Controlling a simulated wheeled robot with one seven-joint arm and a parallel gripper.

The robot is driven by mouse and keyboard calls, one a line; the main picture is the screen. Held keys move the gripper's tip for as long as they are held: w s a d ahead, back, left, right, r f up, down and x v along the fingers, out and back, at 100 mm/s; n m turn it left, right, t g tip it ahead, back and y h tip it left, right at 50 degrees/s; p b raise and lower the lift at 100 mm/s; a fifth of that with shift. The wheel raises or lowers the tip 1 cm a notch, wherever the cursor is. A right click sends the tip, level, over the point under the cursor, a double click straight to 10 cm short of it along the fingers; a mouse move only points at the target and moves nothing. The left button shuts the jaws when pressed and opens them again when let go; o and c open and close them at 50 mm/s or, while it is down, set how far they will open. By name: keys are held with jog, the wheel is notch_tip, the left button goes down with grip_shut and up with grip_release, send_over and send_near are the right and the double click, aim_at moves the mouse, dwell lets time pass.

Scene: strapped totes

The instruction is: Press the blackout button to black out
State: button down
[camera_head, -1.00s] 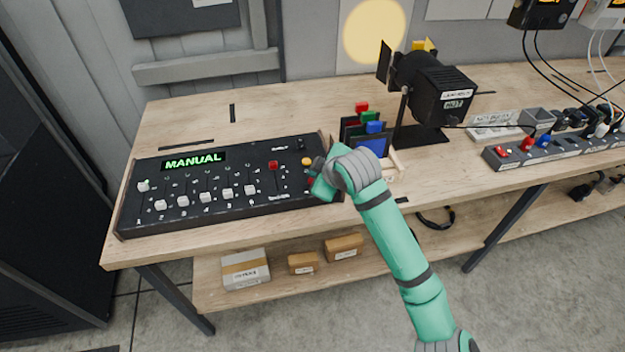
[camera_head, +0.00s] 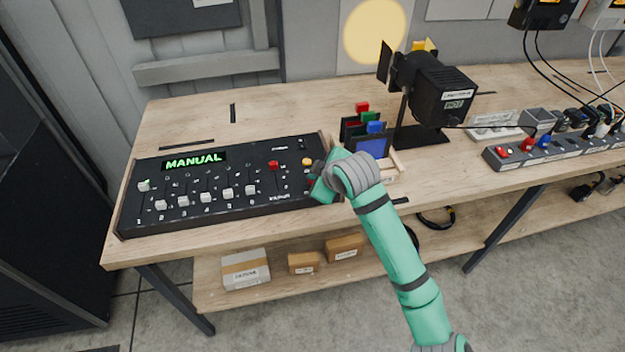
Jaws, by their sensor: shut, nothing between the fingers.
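The black lighting console (camera_head: 215,208) lies on the left of the bench. Its green display (camera_head: 194,161) reads MANUAL. It has a row of white faders, a red-capped fader (camera_head: 273,165) and a yellow button (camera_head: 307,161) near its right end. My gripper (camera_head: 316,170) is over the console's right end, just below and right of the yellow button. It is shut and empty; its fingertips are small and mostly hidden by my wrist. I cannot make out the blackout button clearly, nor whether the gripper touches the panel.
A black stage lamp (camera_head: 440,92) stands behind my wrist, with a yellow light spot (camera_head: 374,30) on the wall. A rack of coloured gel frames (camera_head: 371,146) is close beside my wrist. A power strip (camera_head: 545,152) lies at the right. The bench behind the console is mostly clear.

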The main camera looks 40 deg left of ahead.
jog(key=shift+f, duration=0.2)
dwell(0.4)
jog(key=shift+r, duration=0.8)
jog(key=shift+r, duration=2.5)
jog(key=shift+w, duration=0.1)
